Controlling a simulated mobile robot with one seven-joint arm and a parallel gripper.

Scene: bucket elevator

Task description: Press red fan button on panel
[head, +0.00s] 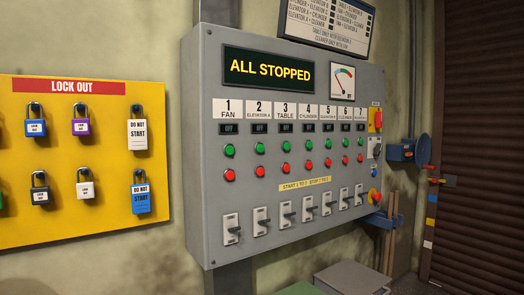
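The grey control panel (290,215) is on the wall in the middle of the head view. Its display (268,72) reads "ALL STOPPED". The column labelled "1 FAN" (227,109) is the leftmost. Below its label are a dark indicator reading "OFF" (230,129), a green button (229,150), the red fan button (229,175) and a lever switch (231,229). The red fan button is in plain view with nothing in front of it. My gripper is not in the head view.
A yellow lockout board (100,228) with several padlocks hangs left of the panel. A dial gauge (342,82) and a red emergency knob (375,196) are on the panel's right side. A grey box (352,277) stands below. A brown shutter (485,150) is at right.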

